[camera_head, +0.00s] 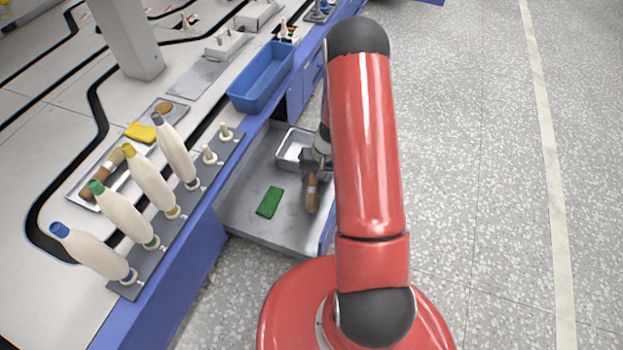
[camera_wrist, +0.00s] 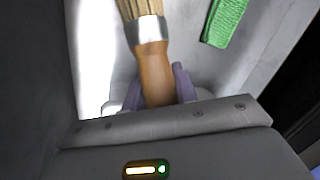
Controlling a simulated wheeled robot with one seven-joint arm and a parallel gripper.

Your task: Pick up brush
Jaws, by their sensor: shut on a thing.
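The brush (camera_head: 312,196) is in the open grey drawer below the bench's side, mostly left of my red arm. It has a brown wooden handle, a metal band and pale brown bristles. In the wrist view the brush (camera_wrist: 150,50) points its bristles to the top, with the handle running down between two purple fingers. My gripper (camera_wrist: 154,88) is shut on the handle. In the head view my gripper (camera_head: 314,164) is partly hidden by my arm. I cannot tell whether the brush touches the drawer floor.
A green pad (camera_head: 269,202) lies in the drawer (camera_head: 242,212), left of the brush; a small metal tray (camera_head: 293,147) is behind it. Several bobbins (camera_head: 175,148) stand on a grey rack on the bench. A blue bin (camera_head: 262,77) sits at the bench edge. Floor at right is clear.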

